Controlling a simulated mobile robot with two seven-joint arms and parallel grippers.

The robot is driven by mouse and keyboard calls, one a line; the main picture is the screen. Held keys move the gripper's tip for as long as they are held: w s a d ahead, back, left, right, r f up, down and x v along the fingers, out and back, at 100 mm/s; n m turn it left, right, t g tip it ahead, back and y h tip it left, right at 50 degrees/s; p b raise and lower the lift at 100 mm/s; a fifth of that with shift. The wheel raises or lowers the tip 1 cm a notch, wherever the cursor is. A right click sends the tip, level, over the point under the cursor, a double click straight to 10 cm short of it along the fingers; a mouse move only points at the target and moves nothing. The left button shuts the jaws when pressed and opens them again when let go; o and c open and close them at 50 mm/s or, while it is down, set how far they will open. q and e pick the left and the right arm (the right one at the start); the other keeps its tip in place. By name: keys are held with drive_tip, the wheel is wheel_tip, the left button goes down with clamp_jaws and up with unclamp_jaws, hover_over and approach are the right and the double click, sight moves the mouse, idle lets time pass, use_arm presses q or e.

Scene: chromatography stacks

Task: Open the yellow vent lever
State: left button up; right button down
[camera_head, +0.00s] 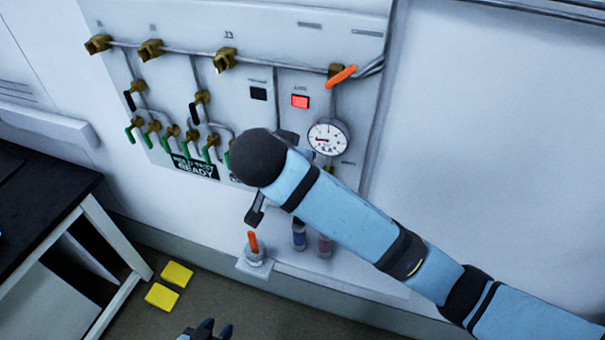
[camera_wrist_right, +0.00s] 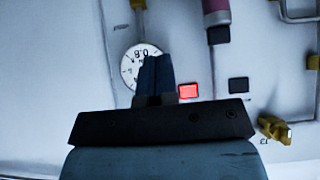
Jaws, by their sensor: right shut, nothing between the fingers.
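I cannot pick out a yellow vent lever for certain. A brass-yellow fitting (camera_head: 327,172) shows below the round gauge (camera_head: 328,137), partly behind my right arm. In the right wrist view a yellowish fitting (camera_wrist_right: 138,5) shows at the top edge, above the gauge (camera_wrist_right: 140,62). An orange lever (camera_head: 341,76) sits on a brass valve above the gauge. My right gripper (camera_wrist_right: 155,72) is shut and empty, its fingers in front of the gauge; my arm mostly hides it in the head view. My left gripper (camera_head: 207,329) is cut off at the bottom edge; its opening is unclear.
The wall panel carries a red square (camera_head: 300,102), brass valves (camera_head: 150,50) and green-handled valves (camera_head: 135,128). An orange-handled item (camera_head: 253,243) stands on a low ledge near two small vials (camera_head: 299,235). A dark-topped table (camera_head: 40,190) stands left. Yellow squares (camera_head: 162,296) lie on the floor.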

drive_tip(key=s+f+x, duration=0.2)
drive_tip(key=x, duration=1)
drive_tip(key=shift+w+a+f, duration=0.2)
drive_tip(key=shift+f, duration=0.05)
drive_tip(key=shift+w+f, duration=0.1)
